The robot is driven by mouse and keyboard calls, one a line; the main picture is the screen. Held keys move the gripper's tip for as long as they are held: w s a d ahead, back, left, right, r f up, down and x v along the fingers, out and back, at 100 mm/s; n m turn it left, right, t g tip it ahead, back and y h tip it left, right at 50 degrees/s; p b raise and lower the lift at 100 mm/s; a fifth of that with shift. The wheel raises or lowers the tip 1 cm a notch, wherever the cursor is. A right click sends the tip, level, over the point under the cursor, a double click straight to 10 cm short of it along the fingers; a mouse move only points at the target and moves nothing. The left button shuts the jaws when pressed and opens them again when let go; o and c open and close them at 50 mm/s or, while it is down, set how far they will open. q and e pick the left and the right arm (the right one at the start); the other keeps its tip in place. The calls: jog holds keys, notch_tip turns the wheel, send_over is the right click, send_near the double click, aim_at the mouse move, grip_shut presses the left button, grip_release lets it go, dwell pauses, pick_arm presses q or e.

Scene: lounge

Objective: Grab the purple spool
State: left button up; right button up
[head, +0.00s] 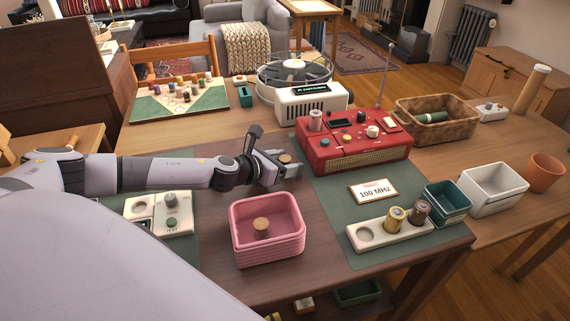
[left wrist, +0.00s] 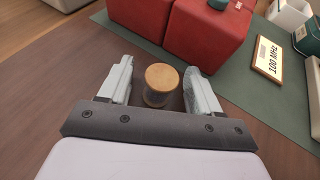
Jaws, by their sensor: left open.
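A spool (left wrist: 160,85) with a round wooden top stands on the table in the left wrist view. The part of its side that shows looks greyish, so I cannot tell if it is purple. My left gripper (left wrist: 158,70) is open, with one finger on each side of the spool and small gaps between. In the head view the spool's wooden top (head: 284,158) shows at my left gripper (head: 283,166), beside the red radio. Another wooden-topped piece (head: 261,224) stands in the pink tray (head: 268,255). My right gripper is not in view.
The red radio (head: 352,155) stands just beyond my gripper. A board (head: 152,112) with several small spools lies at the back left. A white holder (head: 390,236), a 100 MHz sign (head: 374,191) and a green bin (head: 447,200) are at the right.

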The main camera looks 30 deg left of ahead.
pick_arm(q)
jog(key=c, duration=1)
